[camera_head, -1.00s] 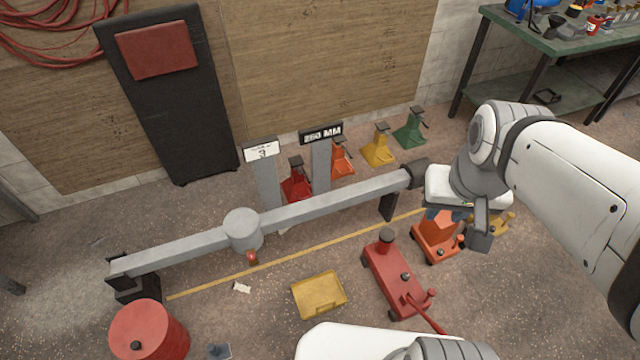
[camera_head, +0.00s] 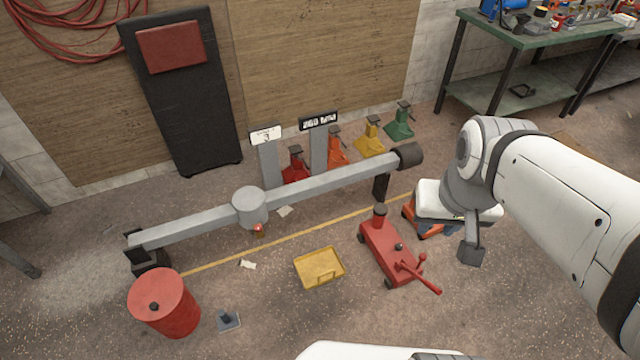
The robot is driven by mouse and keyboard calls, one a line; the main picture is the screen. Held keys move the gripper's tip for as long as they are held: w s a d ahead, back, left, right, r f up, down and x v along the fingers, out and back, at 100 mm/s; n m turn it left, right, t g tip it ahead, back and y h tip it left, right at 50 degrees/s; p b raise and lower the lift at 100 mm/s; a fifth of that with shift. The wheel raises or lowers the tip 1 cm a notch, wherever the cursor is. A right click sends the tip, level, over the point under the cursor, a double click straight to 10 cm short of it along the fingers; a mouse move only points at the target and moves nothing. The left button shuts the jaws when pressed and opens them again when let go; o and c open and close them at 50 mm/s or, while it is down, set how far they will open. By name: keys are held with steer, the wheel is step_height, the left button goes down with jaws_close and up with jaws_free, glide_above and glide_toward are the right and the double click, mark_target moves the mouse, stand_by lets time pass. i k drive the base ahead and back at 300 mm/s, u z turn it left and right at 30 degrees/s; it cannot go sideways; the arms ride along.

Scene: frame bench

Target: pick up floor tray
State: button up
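The floor tray (camera_head: 319,267) is a shallow yellow rectangular tray lying on the concrete floor, a little below the middle of the head view. It looks empty. My gripper (camera_head: 470,254) hangs at the end of my white arm on the right, well to the right of the tray and past the red jack. Only one dark finger pad shows clearly, so its opening is hidden. Nothing is seen held in it.
A red floor jack (camera_head: 389,249) with a handle stands just right of the tray. A long grey beam (camera_head: 325,191) spans behind it. A red drum (camera_head: 166,303) and a small grey block (camera_head: 228,319) are at left. Several coloured stands and a green workbench (camera_head: 540,34) are behind.

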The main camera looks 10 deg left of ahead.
mark_target(315, 269)
steer(key=z, duration=0.2)
steer(key=i, duration=0.85)
steer(key=u, duration=0.1)
